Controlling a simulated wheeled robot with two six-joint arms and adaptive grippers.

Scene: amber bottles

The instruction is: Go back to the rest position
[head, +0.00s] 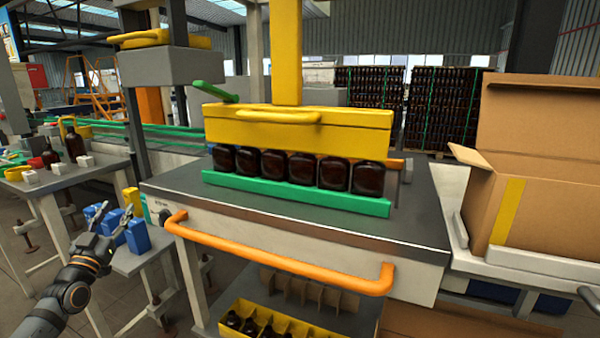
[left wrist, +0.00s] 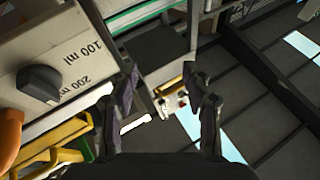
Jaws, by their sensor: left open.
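My left gripper (head: 110,222) is open and empty at the lower left of the head view, in front of a small side table. In the left wrist view its two fingers (left wrist: 165,108) stand apart with nothing between them. A row of several amber bottles (head: 302,168) stands upright on the machine's grey top, between a yellow upper bar (head: 300,128) and a green rail (head: 295,193). My right gripper is not in view.
An orange handle (head: 280,258) juts from the machine's front. A dial (left wrist: 40,84) marked 100 ml and 200 ml shows in the left wrist view. Blue blocks (head: 137,236) stand close to my left gripper. An open cardboard box (head: 535,205) is at right; a yellow crate (head: 285,322) holds bottles below.

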